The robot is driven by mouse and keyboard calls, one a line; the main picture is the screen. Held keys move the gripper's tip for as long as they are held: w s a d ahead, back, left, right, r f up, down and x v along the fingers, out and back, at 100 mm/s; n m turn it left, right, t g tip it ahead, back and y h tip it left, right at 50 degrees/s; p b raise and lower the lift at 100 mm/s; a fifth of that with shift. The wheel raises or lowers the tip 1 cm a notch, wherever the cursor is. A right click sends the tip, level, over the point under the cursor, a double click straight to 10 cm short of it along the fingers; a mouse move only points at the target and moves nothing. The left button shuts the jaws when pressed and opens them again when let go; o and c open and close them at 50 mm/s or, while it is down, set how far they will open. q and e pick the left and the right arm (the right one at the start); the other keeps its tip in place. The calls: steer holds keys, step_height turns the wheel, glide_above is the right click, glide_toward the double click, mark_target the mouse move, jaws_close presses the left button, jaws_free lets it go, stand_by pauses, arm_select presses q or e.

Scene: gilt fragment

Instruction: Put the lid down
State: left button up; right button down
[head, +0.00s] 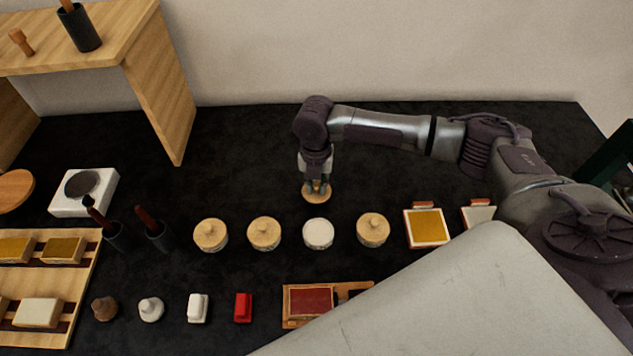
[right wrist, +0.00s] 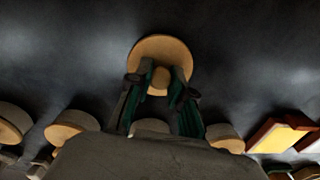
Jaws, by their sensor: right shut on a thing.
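My right gripper (head: 317,184) points down and is shut on the knob of a round light-wood lid (head: 316,197). In the right wrist view, the two fingers (right wrist: 161,86) close on the knob from both sides, and the disc of the lid (right wrist: 160,46) spreads flat beyond them. The lid is just behind a round pot with a white top and no lid (head: 318,233), apart from it in the head view. I cannot tell whether the lid touches the black table. My left gripper is out of view.
Lidded pots (head: 210,235), (head: 264,234) and (head: 373,230) stand in the same row. A framed yellow pad (head: 427,228) lies to the right; dark cups with brushes (head: 157,236) stand left. The black table (head: 240,160) behind the row is clear.

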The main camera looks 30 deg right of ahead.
mark_target(316, 185)
steer(key=shift+f, duration=0.15)
steer(key=c, duration=1.1)
jaws_free()
steer(key=shift+o, duration=0.2)
step_height(316, 185, up, 12)
steer(key=b, duration=0.2)
steer(key=shift+r, duration=0.2)
steer(key=shift+a+f, duration=0.1)
